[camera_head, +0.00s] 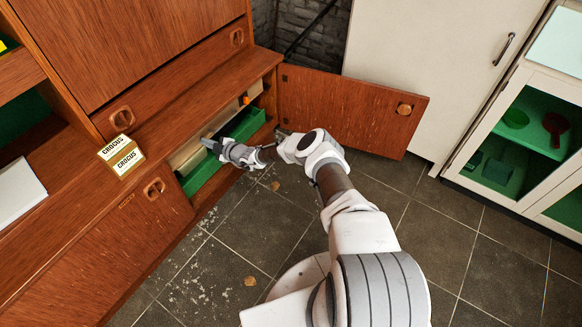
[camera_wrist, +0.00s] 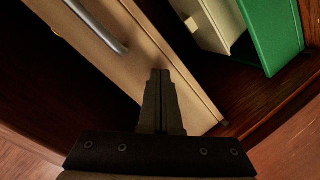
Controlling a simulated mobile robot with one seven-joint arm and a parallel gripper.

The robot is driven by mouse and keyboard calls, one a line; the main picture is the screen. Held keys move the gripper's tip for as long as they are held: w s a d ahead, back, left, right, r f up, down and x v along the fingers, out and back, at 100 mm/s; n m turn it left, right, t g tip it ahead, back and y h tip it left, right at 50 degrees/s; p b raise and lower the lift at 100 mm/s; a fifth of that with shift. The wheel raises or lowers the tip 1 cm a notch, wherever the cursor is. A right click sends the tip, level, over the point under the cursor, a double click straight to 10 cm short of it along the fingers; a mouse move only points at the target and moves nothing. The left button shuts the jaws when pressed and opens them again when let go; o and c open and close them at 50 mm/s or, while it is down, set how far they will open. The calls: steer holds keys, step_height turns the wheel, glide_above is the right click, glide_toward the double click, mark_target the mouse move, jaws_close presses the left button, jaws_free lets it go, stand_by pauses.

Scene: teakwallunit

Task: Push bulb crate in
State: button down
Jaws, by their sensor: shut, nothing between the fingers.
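My gripper (camera_head: 213,147) reaches into the low open compartment of the teak wall unit. In the wrist view, its fingers (camera_wrist: 160,75) are shut with nothing between them. The fingertips overlap the face of a long tan box (camera_wrist: 80,50), which I take to be the bulb crate. I cannot tell whether they touch it. A grey metal bar (camera_wrist: 97,27) lies along the tan box. A green box (camera_wrist: 272,35) and a pale cream box (camera_wrist: 207,25) are beside it. In the head view, my gripper hides part of the box row.
A crocus carton (camera_head: 121,156) sits on the ledge to the left. Pale debris is scattered on the tiled floor (camera_head: 240,235). A white cabinet with green shelves (camera_head: 520,130) stands at the right.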

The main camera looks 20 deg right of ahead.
steer(key=f+p+v, duration=0.1)
steer(key=p+v, duration=0.2)
steer(key=v, duration=0.2)
steer(key=f+p+v, duration=0.1)
steer(key=p+v, duration=0.2)
steer(key=v, duration=0.3)
steer(key=shift+s+d+f, duration=0.3)
steer(key=shift+s+d, duration=0.1)
steer(key=shift+s, duration=0.15)
